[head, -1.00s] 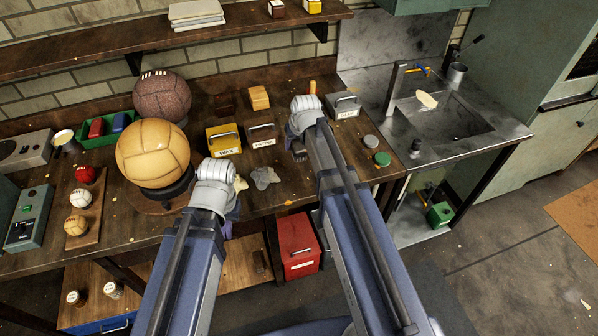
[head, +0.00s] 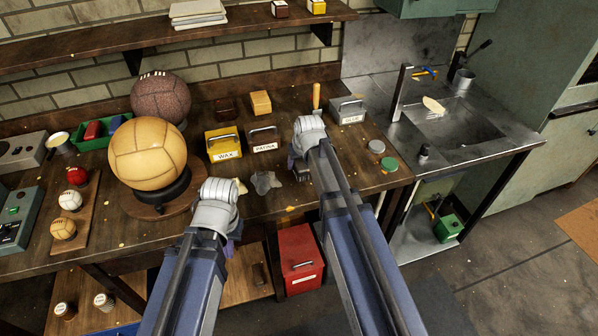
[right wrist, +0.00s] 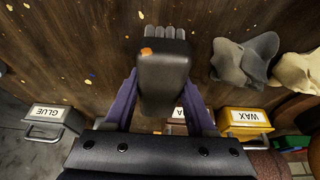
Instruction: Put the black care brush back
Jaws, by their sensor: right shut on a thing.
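The black care brush (right wrist: 163,85) is between the purple fingers of my right gripper (right wrist: 161,108) in the right wrist view. Grey bristles show at its far end, and a small orange fleck lies on it. Whether the brush touches the bench is unclear. My left gripper (head: 229,248) is at the bench's front edge below the ball stand; its fingers are mostly hidden behind my wrist.
Behind stand the yellow WAX box (head: 223,144), the PATINA box (head: 264,141) and the GLUE box (head: 348,110). A grey cloth (head: 265,182) lies left of my right gripper. A tan ball (head: 147,153) sits on a stand.

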